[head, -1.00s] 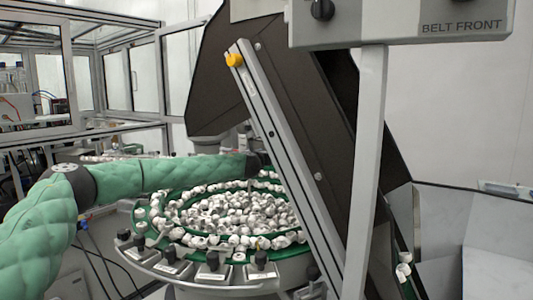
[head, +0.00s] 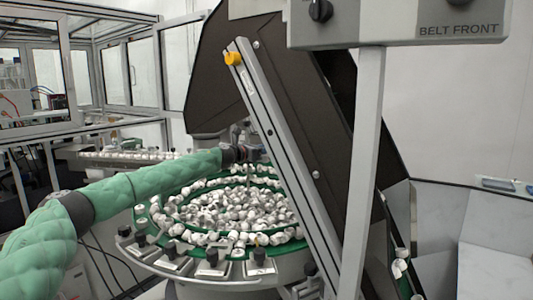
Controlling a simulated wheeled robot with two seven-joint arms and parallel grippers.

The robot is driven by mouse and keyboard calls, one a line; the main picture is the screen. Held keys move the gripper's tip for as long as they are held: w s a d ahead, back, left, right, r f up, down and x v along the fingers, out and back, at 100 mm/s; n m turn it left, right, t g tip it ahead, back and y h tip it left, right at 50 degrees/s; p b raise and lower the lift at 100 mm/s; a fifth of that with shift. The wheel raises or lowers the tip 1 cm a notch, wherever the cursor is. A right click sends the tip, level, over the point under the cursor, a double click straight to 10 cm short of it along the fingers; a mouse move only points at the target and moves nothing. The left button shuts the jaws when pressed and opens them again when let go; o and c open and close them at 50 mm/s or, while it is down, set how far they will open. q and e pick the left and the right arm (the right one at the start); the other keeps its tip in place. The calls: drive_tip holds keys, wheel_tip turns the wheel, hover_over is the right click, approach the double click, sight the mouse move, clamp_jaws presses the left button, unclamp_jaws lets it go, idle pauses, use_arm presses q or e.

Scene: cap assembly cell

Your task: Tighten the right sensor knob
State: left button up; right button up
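My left arm, in a green sleeve, reaches from the left over the far side of the round feeder bowl (head: 290,262). My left gripper (head: 252,154) is small and dark at the arm's end, close to the slanted metal rail; its fingers are too small to tell open from shut. Several black knobs sit on brackets along the bowl's front rim, among them one at the front right (head: 260,257). A yellow knob (head: 233,58) is at the top of the rail. I cannot tell which is the right sensor knob. My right gripper is not in view.
White caps (head: 232,208) fill the bowl. The slanted metal rail (head: 283,155) and dark conveyor housing (head: 240,75) block the right side. A grey post (head: 366,160) carries the BELT FRONT panel (head: 400,22). Framed enclosures stand at the back left.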

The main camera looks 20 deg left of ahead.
use_arm(q)
drive_tip(key=shift+a, duration=0.1)
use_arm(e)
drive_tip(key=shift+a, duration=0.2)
use_arm(q)
drive_tip(key=shift+r, duration=0.1)
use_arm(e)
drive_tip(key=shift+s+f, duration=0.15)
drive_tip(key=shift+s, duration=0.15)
use_arm(q)
drive_tip(key=o, duration=0.9)
drive_tip(key=shift+a, duration=0.15)
drive_tip(key=shift+o, duration=0.2)
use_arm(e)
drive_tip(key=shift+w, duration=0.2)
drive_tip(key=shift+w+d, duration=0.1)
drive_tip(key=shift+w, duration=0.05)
use_arm(q)
drive_tip(key=shift+s+a, duration=0.15)
drive_tip(key=b+v, duration=0.1)
drive_tip(key=v, duration=0.6)
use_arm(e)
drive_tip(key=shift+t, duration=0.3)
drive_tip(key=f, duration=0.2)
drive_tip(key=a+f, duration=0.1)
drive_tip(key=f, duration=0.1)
